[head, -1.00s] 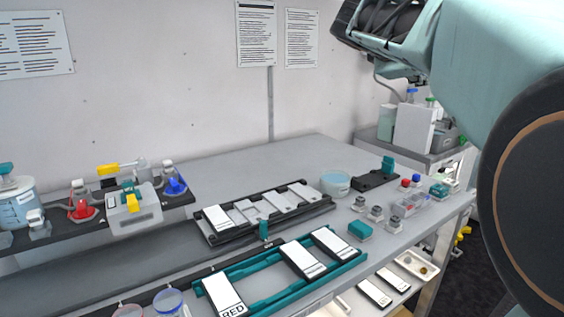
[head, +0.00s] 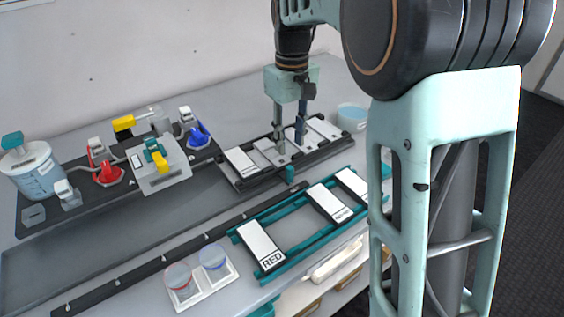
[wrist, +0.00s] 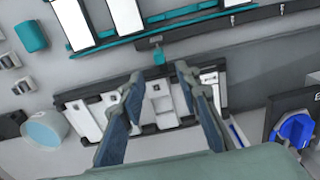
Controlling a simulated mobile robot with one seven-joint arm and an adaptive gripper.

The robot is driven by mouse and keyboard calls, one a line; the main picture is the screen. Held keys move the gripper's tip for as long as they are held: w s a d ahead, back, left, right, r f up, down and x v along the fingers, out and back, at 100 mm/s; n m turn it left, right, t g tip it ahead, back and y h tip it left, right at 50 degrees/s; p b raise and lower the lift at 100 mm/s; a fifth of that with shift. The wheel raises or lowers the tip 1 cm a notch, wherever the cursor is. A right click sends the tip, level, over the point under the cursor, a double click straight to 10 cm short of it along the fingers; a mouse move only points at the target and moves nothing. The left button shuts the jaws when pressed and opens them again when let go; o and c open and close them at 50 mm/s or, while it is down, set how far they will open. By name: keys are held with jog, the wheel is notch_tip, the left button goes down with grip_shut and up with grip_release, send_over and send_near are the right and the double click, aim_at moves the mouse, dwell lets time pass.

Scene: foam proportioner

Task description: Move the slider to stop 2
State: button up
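The slider appears to be the small teal knob (head: 290,174) standing upright at the right end of a long dark rail (head: 182,246). The rail runs down to the lower left and bears small pale marks; I cannot read any stop numbers. In the wrist view the knob (wrist: 158,57) shows beyond my fingertips. My gripper (head: 289,144) points down over the black rack, behind the knob and apart from it. In the wrist view its two fingers (wrist: 159,75) are spread with nothing held between them.
The black rack (head: 232,178) with white plates lies behind the knob. A teal frame (head: 290,262) with white plates, one marked RED, lies in front. Two round cups (head: 198,273) stand near the rail. Red and blue valves (head: 107,174) stand on the left.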

aim_at(290, 167)
notch_tip(290, 167, down, 10)
jog(key=shift+f, duration=0.25)
dwell(0.3)
jog(key=shift+d, duration=0.1)
grip_shut()
